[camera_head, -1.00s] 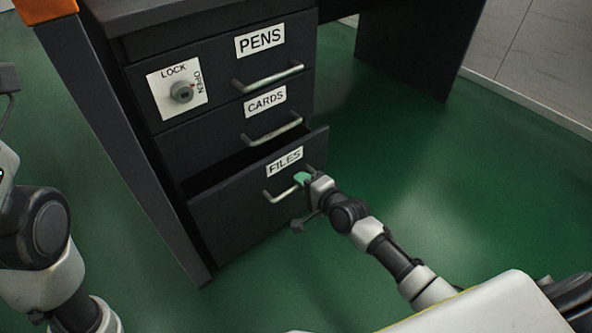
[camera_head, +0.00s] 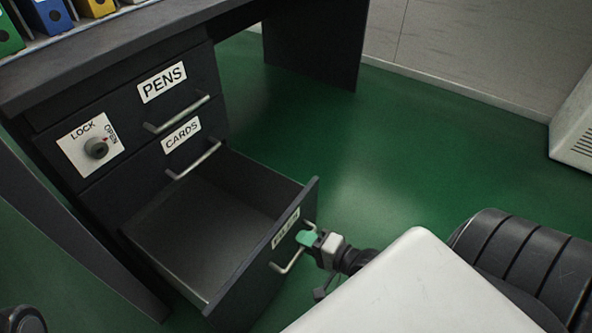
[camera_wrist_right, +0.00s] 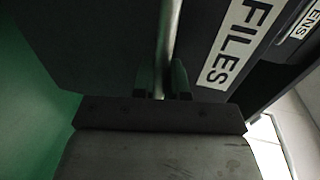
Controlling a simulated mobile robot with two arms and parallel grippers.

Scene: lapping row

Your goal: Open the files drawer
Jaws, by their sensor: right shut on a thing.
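The files drawer (camera_head: 262,262) is the lowest of three in the dark desk pedestal. It stands far out, and its inside looks empty. Its FILES label also shows in the right wrist view (camera_wrist_right: 240,38). My right gripper (camera_head: 307,238) is shut on the drawer's metal handle (camera_head: 288,264). In the right wrist view the handle (camera_wrist_right: 169,45) runs up from between the two fingers. A dark piece at the lower left edge of the head view may be part of my left arm; the left gripper does not show.
The pens drawer (camera_head: 168,103) and cards drawer (camera_head: 190,150) above are closed. A lock knob (camera_head: 96,148) sits on a white plate marked LOCK and OPEN. Coloured binders (camera_head: 48,14) stand on the desktop. Green floor to the right is clear up to a white cabinet (camera_head: 578,125).

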